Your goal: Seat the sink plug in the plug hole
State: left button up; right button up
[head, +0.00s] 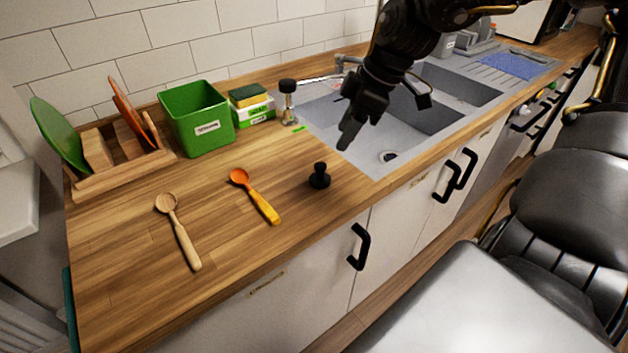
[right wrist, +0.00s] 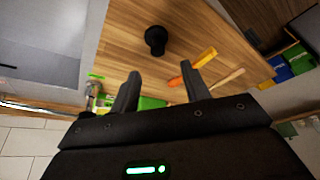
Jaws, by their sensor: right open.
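The black sink plug (head: 319,176) stands upright with its knob up on the wooden counter, left of the sink's near edge. It also shows in the right wrist view (right wrist: 156,41), beyond the fingertips. The plug hole (head: 388,156) is a dark round opening in the grey sink (head: 362,158) near the front edge. My right gripper (head: 347,133) hangs above the sink's left part, apart from the plug. In the right wrist view its two fingers (right wrist: 163,80) are spread with nothing between them. My left gripper is not in view.
An orange and yellow spoon (head: 255,197) and a wooden spoon (head: 179,232) lie left of the plug. A green bin (head: 198,118), a sponge stack (head: 251,104) and a plate rack (head: 119,158) stand at the back. The tap (head: 335,75) is behind the sink.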

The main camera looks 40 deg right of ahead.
aim_at(321, 165)
jog(key=x, duration=0.6)
jog(key=shift+w+d+f, duration=0.15)
jog(key=shift+w+d, duration=0.05)
jog(key=shift+w, duration=0.1)
jog(key=shift+a+f, duration=0.15)
jog(key=shift+f, duration=0.05)
jog(key=x, duration=0.4)
jog(key=shift+w+a+r, duration=0.1)
jog(key=shift+w+r, duration=0.05)
jog(key=shift+w+a+f, duration=0.15)
jog(key=shift+a+f, duration=0.05)
jog(key=shift+f, duration=0.25)
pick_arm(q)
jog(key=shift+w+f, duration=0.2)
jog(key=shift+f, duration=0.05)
